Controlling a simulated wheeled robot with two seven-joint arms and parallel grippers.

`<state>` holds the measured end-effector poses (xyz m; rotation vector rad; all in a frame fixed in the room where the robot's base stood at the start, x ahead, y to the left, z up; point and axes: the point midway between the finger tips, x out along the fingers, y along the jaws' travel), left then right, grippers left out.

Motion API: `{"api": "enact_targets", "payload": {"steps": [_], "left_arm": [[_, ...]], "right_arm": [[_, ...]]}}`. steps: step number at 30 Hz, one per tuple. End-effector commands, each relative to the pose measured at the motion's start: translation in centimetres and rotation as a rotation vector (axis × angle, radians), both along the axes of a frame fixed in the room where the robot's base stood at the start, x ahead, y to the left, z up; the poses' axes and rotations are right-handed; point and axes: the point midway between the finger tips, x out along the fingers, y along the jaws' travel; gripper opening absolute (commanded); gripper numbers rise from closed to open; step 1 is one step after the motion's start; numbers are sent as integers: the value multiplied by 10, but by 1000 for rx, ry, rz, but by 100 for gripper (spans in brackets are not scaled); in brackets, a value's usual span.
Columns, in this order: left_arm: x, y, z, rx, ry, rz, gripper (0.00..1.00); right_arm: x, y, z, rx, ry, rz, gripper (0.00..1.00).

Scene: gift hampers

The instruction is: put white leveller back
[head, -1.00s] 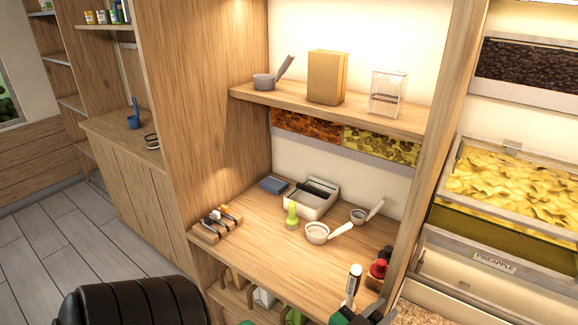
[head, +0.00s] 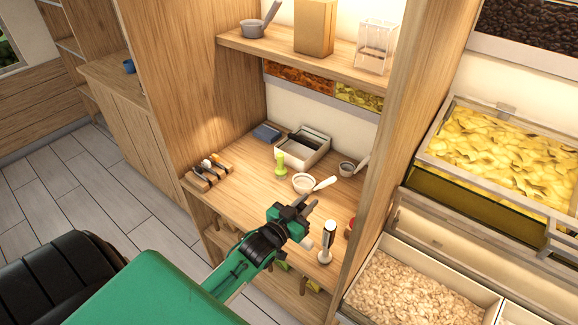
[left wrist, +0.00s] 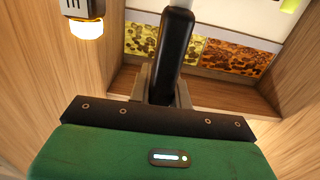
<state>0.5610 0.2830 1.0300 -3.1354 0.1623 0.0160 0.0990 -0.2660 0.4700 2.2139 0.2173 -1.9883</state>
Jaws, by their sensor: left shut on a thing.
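My left gripper (head: 308,210) is over the front part of the wooden counter, its fingers pointing toward the back right. In the left wrist view it is shut on a long tool with a black handle and a pale far end, which I take as the white leveller (left wrist: 175,55). In the head view the held tool is hard to make out against the fingers. A wooden rack (head: 205,176) with several dark-handled tools with pale and orange parts sits at the counter's left side, apart from the gripper. My right gripper is not in view.
A pale open box (head: 302,158), a green stamp-like item (head: 281,165), a white scoop (head: 304,184) and a grey scoop (head: 347,169) stand behind the gripper. A white-and-black upright item (head: 326,242) stands close on its right. The counter between rack and gripper looks clear.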

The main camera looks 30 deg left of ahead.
Motion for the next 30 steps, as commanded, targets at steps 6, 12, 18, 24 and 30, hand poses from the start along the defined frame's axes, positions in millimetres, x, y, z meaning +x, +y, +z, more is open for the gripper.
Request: {"api": "enact_targets", "payload": {"steps": [6,12,18,24,30], "left_arm": [[43,63,18,4,-3,18,0],[51,78,19,-1,-7,25,0],[51,77,19,-1,-7,25,0],[50,77,21,-1,-6,26,0],[50,77,5,-1,-5,26,0]], "right_arm": [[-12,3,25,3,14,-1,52],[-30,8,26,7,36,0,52],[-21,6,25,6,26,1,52],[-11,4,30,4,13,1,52],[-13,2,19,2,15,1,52]]}}
